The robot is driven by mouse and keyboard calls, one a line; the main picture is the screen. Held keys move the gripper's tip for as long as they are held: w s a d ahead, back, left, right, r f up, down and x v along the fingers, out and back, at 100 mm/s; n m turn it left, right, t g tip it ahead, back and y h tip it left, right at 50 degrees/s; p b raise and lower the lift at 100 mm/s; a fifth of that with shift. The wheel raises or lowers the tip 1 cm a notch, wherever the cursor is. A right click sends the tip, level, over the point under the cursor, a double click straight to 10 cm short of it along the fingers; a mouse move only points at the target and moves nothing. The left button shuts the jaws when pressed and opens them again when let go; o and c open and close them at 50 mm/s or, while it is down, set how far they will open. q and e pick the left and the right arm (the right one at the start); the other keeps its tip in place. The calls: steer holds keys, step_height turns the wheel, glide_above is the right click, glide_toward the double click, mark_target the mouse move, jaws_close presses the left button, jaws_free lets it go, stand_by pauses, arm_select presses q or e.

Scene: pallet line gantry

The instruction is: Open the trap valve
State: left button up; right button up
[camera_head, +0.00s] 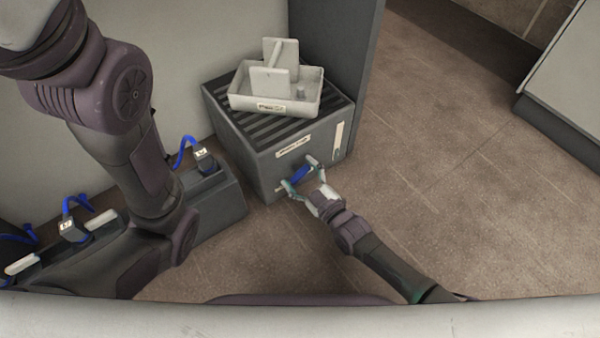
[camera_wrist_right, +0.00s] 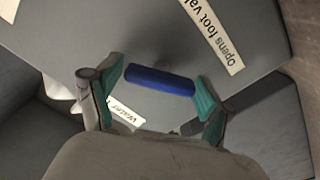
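A dark grey box (camera_head: 252,152) with a slatted top stands against the wall, and a short blue bar handle (camera_head: 301,174) is on its front face. My right gripper (camera_head: 302,176) is at that face with its fingers spread, one near each end of the bar. In the right wrist view, the blue bar (camera_wrist_right: 160,80) lies between the two green finger pads (camera_wrist_right: 163,80); I cannot tell whether they touch it. No readable label names a trap valve. My left arm crosses the left of the head view; its gripper is out of view.
A pale tray (camera_head: 275,100) with upright plates rests on the box. A label reading "Opens foot val…" (camera_wrist_right: 212,32) and a "Water" label (camera_wrist_right: 125,112) are near the bar. Left are low grey units with blue-looped fittings (camera_head: 205,158). Brown floor (camera_head: 440,170) is clear at right.

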steer(key=c, duration=0.7)
steer(key=shift+m, duration=0.4)
steer(key=shift+m+p, duration=0.45)
steer(key=shift+m, duration=0.45)
steer(key=shift+d+m, duration=0.1)
steer(key=shift+m, duration=1.6)
steer(key=o, duration=1.2)
steer(key=shift+c, duration=0.2)
steer(key=shift+d, duration=0.1)
